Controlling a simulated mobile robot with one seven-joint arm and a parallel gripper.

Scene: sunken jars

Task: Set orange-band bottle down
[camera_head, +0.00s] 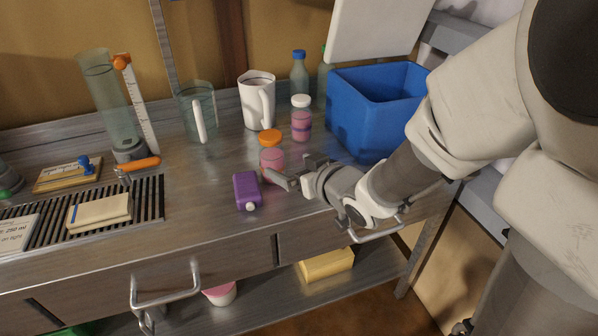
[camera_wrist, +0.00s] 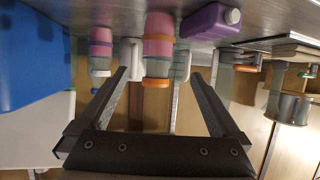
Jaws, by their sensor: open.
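The orange-lidded bottle (camera_head: 271,158) with pink contents stands upright on the metal counter; I take it as the orange-band bottle. My gripper (camera_head: 292,170) is open and low over the counter, just to its front right. In the wrist view, which is upside down, the bottle (camera_wrist: 158,45) appears between the two spread fingertips (camera_wrist: 158,74). It seems to lie beyond the tips, with no finger visibly closed on it. I cannot tell the exact gap.
A white-capped pink jar (camera_head: 301,124) stands behind, near a blue bin (camera_head: 375,115). A purple bottle (camera_head: 246,189) lies at the front left. A white mug (camera_head: 257,102), a glass jug (camera_head: 197,112) and a blue-capped bottle (camera_head: 299,74) stand behind.

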